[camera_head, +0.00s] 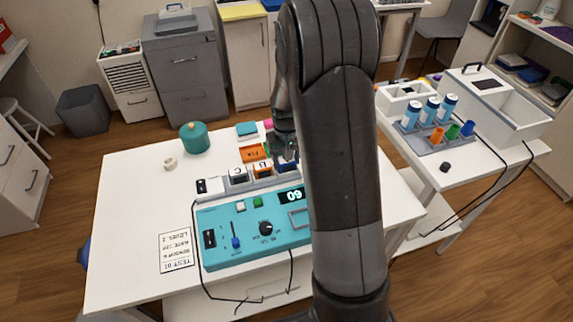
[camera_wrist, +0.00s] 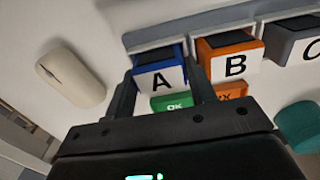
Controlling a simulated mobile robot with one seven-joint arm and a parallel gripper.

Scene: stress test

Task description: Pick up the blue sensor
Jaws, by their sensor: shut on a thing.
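The blue sensor (camera_wrist: 160,72), marked with a black A on a white face, sits at the left end of a row in the wrist view. My gripper (camera_wrist: 163,95) has one finger on each side of it and is shut on it. It stands in line with the orange sensor B (camera_wrist: 232,60) and the grey sensor C (camera_wrist: 304,45); I cannot tell whether it is raised. In the head view my gripper (camera_head: 286,148) is over the right part of the row, and my arm and fingers mostly hide the blue sensor. Orange B (camera_head: 262,170) and grey C (camera_head: 237,176) show there.
A teal control box (camera_head: 250,215) with knobs and a display lies in front of the row. A teal canister (camera_head: 195,138) and a tape roll (camera_head: 170,163) stand behind left. A green OK card (camera_wrist: 173,103) lies close to the fingers. A printed sheet (camera_head: 176,250) lies front left.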

